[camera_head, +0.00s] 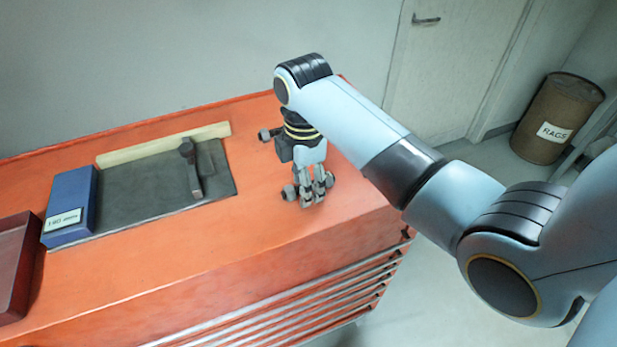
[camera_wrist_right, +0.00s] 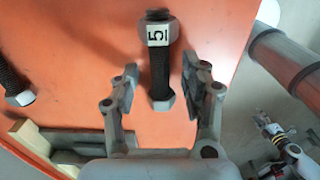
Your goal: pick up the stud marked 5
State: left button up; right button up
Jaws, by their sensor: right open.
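The stud marked 5 (camera_wrist_right: 160,55) is a dark threaded rod with pale hex nuts at its ends and a white label reading 5. It lies on the orange cabinet top. In the wrist view my right gripper (camera_wrist_right: 161,76) is open, with one finger on each side of the stud's lower part and gaps showing. In the head view my right gripper (camera_head: 316,190) points down near the cabinet's right end, hiding most of the stud; a nut end (camera_head: 289,192) shows at its left. What looks like my left gripper (camera_wrist_right: 291,155) shows small at the wrist view's lower right.
A second stud (camera_wrist_right: 14,85) lies apart at the wrist view's left; its nut (camera_head: 265,135) shows behind my gripper in the head view. A dark mat (camera_head: 140,190) with a tool (camera_head: 191,170), a blue box (camera_head: 70,200) and a red tray (camera_head: 14,265) are to the left.

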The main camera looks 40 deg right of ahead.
grip_shut()
jog(key=shift+r, duration=0.15)
dwell(0.5)
